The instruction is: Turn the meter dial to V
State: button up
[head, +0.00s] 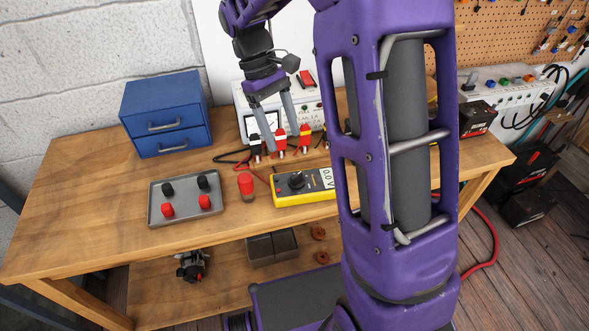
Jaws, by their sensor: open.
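The yellow meter (279,199) lies on the wooden bench, with a dark round dial (296,181) on its face and a small display (327,177) reading about 0.0 V. My arm hides its right end. The dial's exact setting is too small to read. My gripper (281,140) points down above the back of the bench, behind the meter and apart from the dial. Its two grey fingers are spread, with nothing clearly held between them. Red and white plugs or terminals show around the fingertips in this view.
A grey tray (186,220) with black and red knobs and a red cylinder (246,186) stand left of the meter. A blue drawer box (166,113) is at the back left. A white instrument panel (312,107) with leads stands behind my gripper. The bench's front left is clear.

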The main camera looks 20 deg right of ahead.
aim_at(296, 175)
jog(key=b+x, duration=0.1)
jog(key=x, duration=0.8)
jog(key=shift+d+f, duration=0.1)
jog(key=shift+f, duration=0.3)
jog(key=shift+c, duration=0.2)
grip_shut()
jog(key=shift+r+m+p, duration=0.1)
jog(key=shift+m+p, duration=0.4)
jog(key=shift+o, duration=0.2)
grip_release()
